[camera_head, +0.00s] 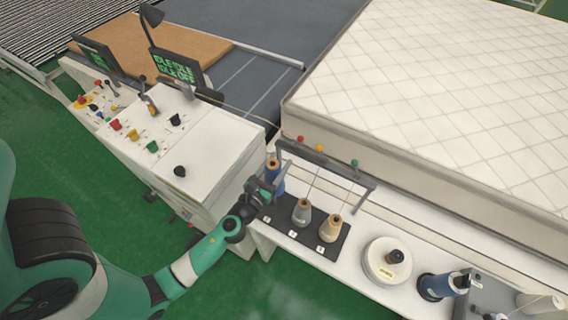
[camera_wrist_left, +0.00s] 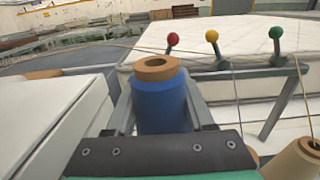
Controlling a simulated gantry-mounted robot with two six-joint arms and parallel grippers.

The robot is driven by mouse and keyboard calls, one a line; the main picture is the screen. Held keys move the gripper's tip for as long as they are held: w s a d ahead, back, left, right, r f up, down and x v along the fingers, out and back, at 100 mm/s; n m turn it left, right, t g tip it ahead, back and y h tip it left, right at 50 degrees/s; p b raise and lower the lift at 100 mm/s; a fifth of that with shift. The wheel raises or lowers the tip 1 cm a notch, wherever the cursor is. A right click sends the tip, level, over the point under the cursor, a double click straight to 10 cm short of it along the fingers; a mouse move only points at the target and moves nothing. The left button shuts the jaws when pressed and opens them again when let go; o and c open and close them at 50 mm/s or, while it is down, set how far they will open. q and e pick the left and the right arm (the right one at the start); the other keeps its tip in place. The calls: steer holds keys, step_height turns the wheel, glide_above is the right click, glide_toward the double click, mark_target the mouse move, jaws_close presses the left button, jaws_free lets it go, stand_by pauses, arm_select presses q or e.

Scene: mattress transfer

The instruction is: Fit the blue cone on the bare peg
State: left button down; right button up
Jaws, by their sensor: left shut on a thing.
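The blue cone (camera_head: 276,183) with a tan core stands roughly upright at the left end of a black cone board (camera_head: 284,241). My left gripper (camera_head: 265,189) is shut on it. In the left wrist view the blue cone (camera_wrist_left: 160,108) sits between the two fingers, its open core facing up. A grey cone (camera_head: 302,212) and a beige cone (camera_head: 330,229) stand on the board to its right. My arm and the cone hide the board's left end, so I cannot see a bare peg or whether the cone's base touches anything. My right gripper is out of view.
A grey thread frame (camera_head: 325,163) rises behind the cones, with red, yellow and green balls beyond. A white control cabinet (camera_head: 208,146) stands left; a mattress (camera_head: 440,90) lies behind.

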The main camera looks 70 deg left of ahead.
arm_select(q)
steer(key=shift+d+r, duration=0.1)
steer(key=shift+s+f+b, duration=0.1)
steer(key=shift+f+b, duration=0.2)
step_height(320, 180, down, 5)
steer(key=b, duration=0.5)
steer(key=shift+f, duration=0.15)
step_height(320, 180, down, 9)
steer(key=b, duration=0.8)
steer(key=shift+r, duration=0.2)
stand_by(3.1)
steer(key=shift+c, duration=1)
jaws_free()
steer(key=b+v, duration=0.2)
steer(key=v, duration=0.9)
steer(key=shift+s+d, duration=0.15)
steer(key=shift+s, duration=0.05)
